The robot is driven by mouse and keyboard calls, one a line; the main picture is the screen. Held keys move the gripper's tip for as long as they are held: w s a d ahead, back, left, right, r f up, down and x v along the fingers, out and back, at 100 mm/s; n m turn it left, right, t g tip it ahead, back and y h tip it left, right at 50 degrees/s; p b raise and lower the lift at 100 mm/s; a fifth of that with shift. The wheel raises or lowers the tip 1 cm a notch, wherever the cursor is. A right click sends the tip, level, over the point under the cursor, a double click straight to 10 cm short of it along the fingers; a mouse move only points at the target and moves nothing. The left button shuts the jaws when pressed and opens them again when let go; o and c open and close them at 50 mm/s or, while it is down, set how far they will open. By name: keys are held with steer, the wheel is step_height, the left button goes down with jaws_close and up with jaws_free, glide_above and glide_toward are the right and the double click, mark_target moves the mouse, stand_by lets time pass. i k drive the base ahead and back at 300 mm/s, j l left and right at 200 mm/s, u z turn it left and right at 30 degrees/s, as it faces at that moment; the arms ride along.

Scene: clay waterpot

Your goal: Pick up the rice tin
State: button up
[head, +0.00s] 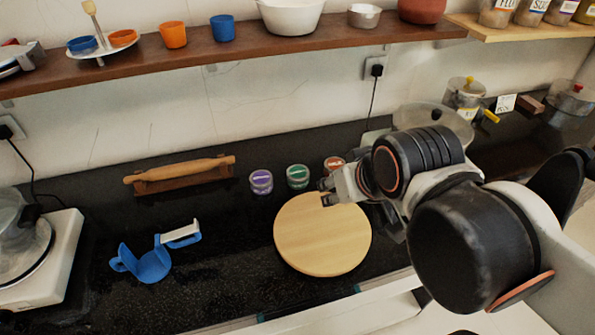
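Three small tins stand in a row on the black counter: one with a purple lid (261,181), one with a green lid (298,176), and one with a red-orange lid (334,164). Their labels are too small to read, so I cannot tell which is the rice tin. My gripper (326,192) is above the back right part of the round wooden board, just in front of the red-lidded tin. Its two dark fingertips look apart, with nothing visible between them. The gripper partly hides the red-lidded tin.
The round wooden board (315,250) lies in front of the tins. A rolling pin on a stand (180,172) and a blue holder (150,263) are to the left. A wooden shelf (120,68) with cups and bowls runs above. Pots stand at the back right, beyond my arm.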

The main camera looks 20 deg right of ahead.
mark_target(332, 164)
steer(key=u, duration=1.4)
steer(key=k+l+z, duration=0.1)
steer(key=z, duration=0.35)
steer(key=l+z, duration=0.2)
steer(key=z, duration=0.25)
steer(key=l+z, duration=0.2)
steer(key=z, duration=0.3)
